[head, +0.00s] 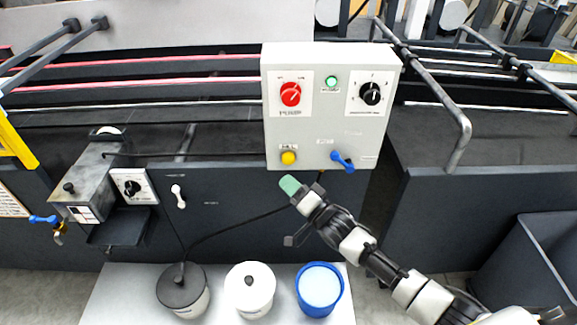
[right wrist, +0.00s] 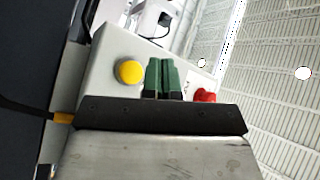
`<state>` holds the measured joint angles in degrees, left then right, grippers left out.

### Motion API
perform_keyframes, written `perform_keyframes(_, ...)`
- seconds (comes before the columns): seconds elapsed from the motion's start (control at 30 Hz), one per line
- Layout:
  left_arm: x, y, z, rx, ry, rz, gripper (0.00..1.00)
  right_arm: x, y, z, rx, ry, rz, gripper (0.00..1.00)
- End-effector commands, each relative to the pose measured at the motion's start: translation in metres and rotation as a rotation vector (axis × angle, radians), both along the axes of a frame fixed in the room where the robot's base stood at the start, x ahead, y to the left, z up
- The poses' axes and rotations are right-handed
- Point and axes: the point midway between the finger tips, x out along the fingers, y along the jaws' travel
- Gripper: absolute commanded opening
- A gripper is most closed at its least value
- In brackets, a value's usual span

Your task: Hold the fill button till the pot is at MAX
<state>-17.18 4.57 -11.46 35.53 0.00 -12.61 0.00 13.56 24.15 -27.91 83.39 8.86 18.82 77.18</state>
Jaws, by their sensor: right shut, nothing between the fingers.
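The yellow button (head: 288,158) is at the lower left of the light grey control box; its small label is too blurred to read. It also shows in the right wrist view (right wrist: 130,71), just left of my fingertips. My right gripper (head: 290,186) is shut and empty, its green fingertips (right wrist: 163,76) together. In the head view it is just below the yellow button, and it appears apart from it. A grey metal pot (head: 93,178) hangs on the machine at the left. I cannot make out a level or MAX mark on it. My left gripper is not in view.
The control box (head: 333,120) also carries a red knob (head: 290,94), a black dial (head: 371,94), a green lamp (head: 331,83) and a blue lever (head: 342,160). Below stand a dark-lidded bucket (head: 183,290), a white one (head: 250,288) and a blue one (head: 320,289). A black hose runs behind my gripper.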

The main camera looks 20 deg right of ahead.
Motion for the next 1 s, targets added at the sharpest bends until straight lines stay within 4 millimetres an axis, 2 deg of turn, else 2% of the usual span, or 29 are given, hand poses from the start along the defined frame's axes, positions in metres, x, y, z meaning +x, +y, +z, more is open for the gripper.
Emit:
perform_keyframes(0.03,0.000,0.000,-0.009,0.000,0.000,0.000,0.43,0.008,-0.002,-0.004,-0.002,-0.003,-0.001,0.00)
perform_keyframes(0.1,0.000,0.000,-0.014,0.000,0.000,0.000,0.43,0.016,-0.005,-0.003,-0.002,-0.002,0.000,0.00)
perform_keyframes(0.33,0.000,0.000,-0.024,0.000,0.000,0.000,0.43,0.034,-0.010,-0.002,0.000,0.001,-0.001,0.00)
perform_keyframes(1.0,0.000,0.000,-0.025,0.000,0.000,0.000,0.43,0.037,-0.011,0.000,-0.001,0.002,-0.001,0.00)
